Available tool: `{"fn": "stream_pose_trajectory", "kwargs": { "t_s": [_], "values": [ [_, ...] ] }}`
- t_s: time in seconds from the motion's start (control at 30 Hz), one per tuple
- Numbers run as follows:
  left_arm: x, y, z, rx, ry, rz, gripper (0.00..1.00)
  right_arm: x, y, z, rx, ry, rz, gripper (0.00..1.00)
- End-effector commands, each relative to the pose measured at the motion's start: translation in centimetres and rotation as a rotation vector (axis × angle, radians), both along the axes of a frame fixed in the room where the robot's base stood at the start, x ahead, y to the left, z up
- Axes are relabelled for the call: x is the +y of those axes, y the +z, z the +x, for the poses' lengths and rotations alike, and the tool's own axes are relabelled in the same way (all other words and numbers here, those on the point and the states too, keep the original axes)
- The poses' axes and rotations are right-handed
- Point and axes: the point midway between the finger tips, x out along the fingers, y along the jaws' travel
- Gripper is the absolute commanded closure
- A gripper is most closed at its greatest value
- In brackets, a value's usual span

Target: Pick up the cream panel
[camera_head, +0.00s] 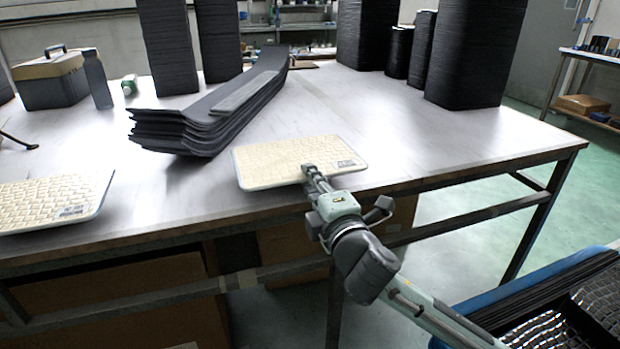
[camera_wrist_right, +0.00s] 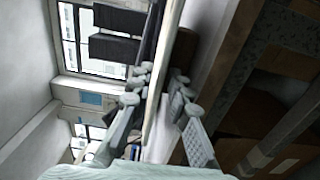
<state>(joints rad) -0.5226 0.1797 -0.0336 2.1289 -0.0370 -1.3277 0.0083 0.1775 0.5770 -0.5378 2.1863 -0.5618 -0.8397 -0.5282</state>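A cream panel (camera_head: 275,164) with a woven-look surface and a small printed label is at the front edge of the table in the head view. My right gripper (camera_head: 309,172) reaches it from the front, one finger over its front edge. In the right wrist view the panel shows edge-on as a pale strip (camera_wrist_right: 166,88), with the gripper's fingers (camera_wrist_right: 161,78) close on both sides of it. The gripper looks shut on this edge, though the contact itself is hard to see. My left gripper is not in view.
Another cream panel (camera_head: 52,203) lies at the table's left front. A stack of dark curved panels (camera_head: 185,128) lies behind the middle. Tall black stacks (camera_head: 475,50) stand at the back. A toolbox (camera_head: 50,82) and bottle (camera_head: 97,80) are back left.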

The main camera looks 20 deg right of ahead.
Motion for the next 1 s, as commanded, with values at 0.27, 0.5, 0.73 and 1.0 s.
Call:
{"fn": "stream_pose_trajectory", "kwargs": {
  "t_s": [0.27,0.5,0.73,1.0],
  "values": [
    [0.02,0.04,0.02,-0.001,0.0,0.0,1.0,-0.01,0.0,-0.02,0.0,0.0,0.0,1.0],
    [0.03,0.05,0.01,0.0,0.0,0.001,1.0,-0.01,-0.01,-0.02,0.0,0.0,0.0,1.0],
    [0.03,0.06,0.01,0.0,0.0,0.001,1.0,-0.02,-0.01,-0.02,0.0,0.0,0.0,1.0],
    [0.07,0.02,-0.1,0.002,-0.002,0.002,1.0,-0.01,0.07,-0.02,-0.001,0.0,-0.001,1.0]
  ]
}}
